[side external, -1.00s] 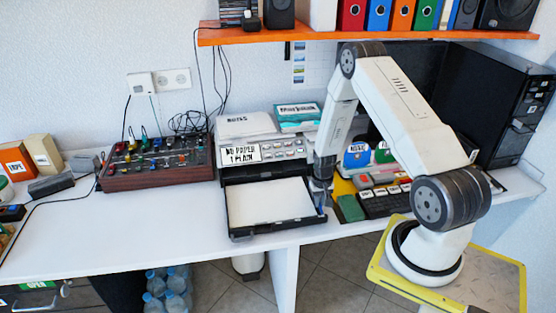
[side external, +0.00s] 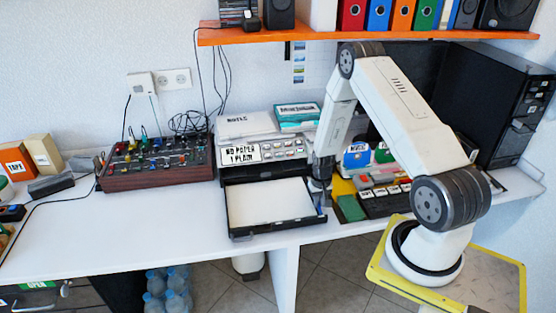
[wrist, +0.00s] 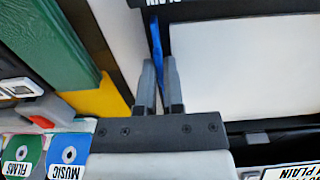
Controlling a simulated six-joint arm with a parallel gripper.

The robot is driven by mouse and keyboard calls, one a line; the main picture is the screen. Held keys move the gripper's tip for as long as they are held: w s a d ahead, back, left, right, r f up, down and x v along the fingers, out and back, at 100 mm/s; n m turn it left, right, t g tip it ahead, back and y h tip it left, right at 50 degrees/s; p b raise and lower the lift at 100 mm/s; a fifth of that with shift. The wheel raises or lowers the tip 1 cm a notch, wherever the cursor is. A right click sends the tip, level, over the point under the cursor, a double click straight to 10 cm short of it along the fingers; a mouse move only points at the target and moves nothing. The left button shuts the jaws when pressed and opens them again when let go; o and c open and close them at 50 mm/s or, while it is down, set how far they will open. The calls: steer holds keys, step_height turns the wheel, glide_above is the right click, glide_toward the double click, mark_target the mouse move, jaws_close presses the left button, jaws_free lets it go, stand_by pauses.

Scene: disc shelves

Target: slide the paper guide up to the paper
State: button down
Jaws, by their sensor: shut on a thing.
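The paper guide (wrist: 156,45) is a thin blue upright strip at the edge of the printer's open tray. In the wrist view it stands between the two fingers of my gripper (wrist: 158,68), which are shut on it. The white paper (wrist: 240,70) lies flat in the black tray (wrist: 220,13). A narrow dark strip shows between guide and paper. In the side view my gripper (side external: 322,196) is at the tray's right edge, partly hiding the guide. The paper (side external: 268,202) fills most of the tray (side external: 262,234).
The printer (side external: 265,153) with a "NO PAPER 1 PLAIN" sign stands behind the tray. The desk left of the tray is clear.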

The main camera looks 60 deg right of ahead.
steer(key=shift+w+a, duration=0.3)
steer(key=shift+w, duration=0.05)
steer(key=c, duration=0.7)
jaws_free()
steer(key=shift+c, duration=0.2)
steer(key=shift+r, duration=0.15)
step_height(320, 180, up, 8)
steer(key=shift+f, duration=0.2)
